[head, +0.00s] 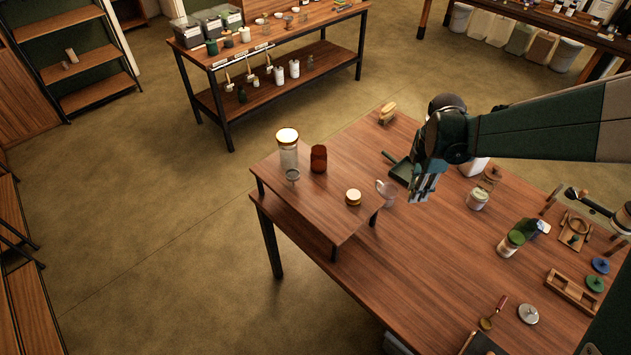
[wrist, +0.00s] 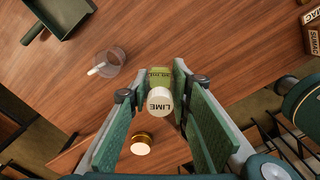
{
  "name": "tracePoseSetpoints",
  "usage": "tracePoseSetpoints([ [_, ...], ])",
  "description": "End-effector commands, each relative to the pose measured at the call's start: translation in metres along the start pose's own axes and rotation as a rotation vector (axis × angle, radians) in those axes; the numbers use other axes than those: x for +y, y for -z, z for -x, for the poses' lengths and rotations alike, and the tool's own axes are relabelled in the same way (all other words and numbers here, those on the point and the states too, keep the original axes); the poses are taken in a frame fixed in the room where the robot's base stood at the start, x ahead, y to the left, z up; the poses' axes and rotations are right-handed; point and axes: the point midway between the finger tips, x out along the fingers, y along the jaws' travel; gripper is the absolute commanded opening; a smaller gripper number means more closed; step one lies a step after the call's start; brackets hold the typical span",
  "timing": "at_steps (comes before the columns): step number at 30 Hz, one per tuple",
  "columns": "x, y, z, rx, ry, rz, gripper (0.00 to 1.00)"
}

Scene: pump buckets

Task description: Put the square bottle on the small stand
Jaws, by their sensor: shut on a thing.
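The square bottle (wrist: 160,73), green with a pale cap lettered LIME, is between my fingers in the wrist view, cap toward the camera. My gripper (wrist: 160,92) is shut on it. In the head view my gripper (head: 424,186) is above the table, right of the small stand, and its fingers hide the bottle. The small stand (head: 318,216) is a low wooden platform at the table's left end.
A clear cup (head: 386,193) stands beside the stand's right edge. The stand's front part is clear.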

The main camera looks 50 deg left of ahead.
Motion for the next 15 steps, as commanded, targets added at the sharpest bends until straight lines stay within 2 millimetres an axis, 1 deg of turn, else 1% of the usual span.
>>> tracePoseSetpoints([
  [1, 0.006, 0.015, 0.005, 0.000, 0.000, 0.033, 0.09],
  [11, 0.038, 0.102, 0.025, 0.000, 0.000, 0.240, 0.09],
  [15, 0.048, 0.140, 0.034, 0.000, 0.000, 0.329, 0.09],
])
